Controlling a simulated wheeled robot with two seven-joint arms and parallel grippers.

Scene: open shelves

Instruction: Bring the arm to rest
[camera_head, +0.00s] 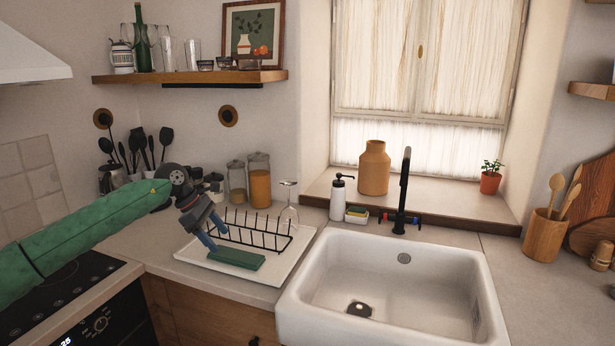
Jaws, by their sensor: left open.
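My left arm comes in from the left in a green sleeve. My left gripper (217,239) hangs at its end, tilted down, with its two bluish fingers apart and nothing seen between them. It is over the left part of the white drying tray (286,272), in front of the black wire dish rack (262,228). A flat dark green block (236,258) lies at the tray's front, just below and right of the fingertips. I cannot tell whether the fingers touch the tray. My right gripper is not in view.
A white sink (400,325) with a black tap (403,190) is to the right. A wine glass (289,203) stands behind the rack. Glass jars (259,180) and black utensils stand behind the gripper. A wall shelf (190,76) hangs above. The hob is at lower left.

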